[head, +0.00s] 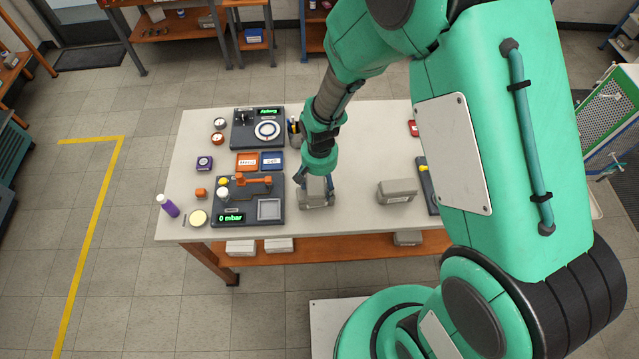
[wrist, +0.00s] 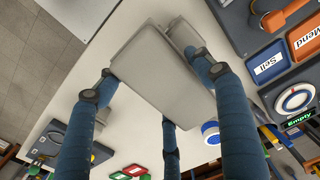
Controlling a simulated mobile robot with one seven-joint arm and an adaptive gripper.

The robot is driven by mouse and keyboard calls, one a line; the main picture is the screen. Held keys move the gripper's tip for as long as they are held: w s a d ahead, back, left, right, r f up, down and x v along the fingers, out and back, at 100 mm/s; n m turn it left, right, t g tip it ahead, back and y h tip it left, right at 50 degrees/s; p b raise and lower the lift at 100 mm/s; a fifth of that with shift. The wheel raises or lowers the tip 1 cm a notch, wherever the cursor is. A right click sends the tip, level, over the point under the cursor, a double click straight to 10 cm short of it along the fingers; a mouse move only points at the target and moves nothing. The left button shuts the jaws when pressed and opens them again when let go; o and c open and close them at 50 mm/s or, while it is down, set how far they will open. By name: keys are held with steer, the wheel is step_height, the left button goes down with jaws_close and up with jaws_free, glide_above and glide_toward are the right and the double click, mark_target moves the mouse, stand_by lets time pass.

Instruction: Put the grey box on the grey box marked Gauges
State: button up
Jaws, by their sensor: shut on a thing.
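My gripper (head: 317,181) is shut on a grey box, seen large between my blue fingers in the wrist view (wrist: 160,78). In the head view the gripper is low over the front middle of the white table. A second grey box (wrist: 184,37) shows partly behind the held one in the wrist view. In the head view grey surfaces (head: 316,201) show just under the fingers; I cannot tell whether the two boxes touch there. Another grey box (head: 398,191) stands on the table to the right of the gripper. No Gauges marking is legible.
Left of the gripper is a dark test device (head: 235,202) reading 0 mbar, close by. Behind it are an orange tray (head: 247,162) and a blue tray (head: 272,161). A dark tray (head: 427,185) lies at right. The tabletop (head: 362,160) between is clear.

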mark_target(320, 179)
steer(key=shift+f, duration=0.3)
steer(key=shift+f, duration=0.15)
steer(key=o, duration=1.5)
steer(key=shift+c, duration=0.2)
step_height(320, 179, up, 12)
steer(key=shift+r, duration=0.15)
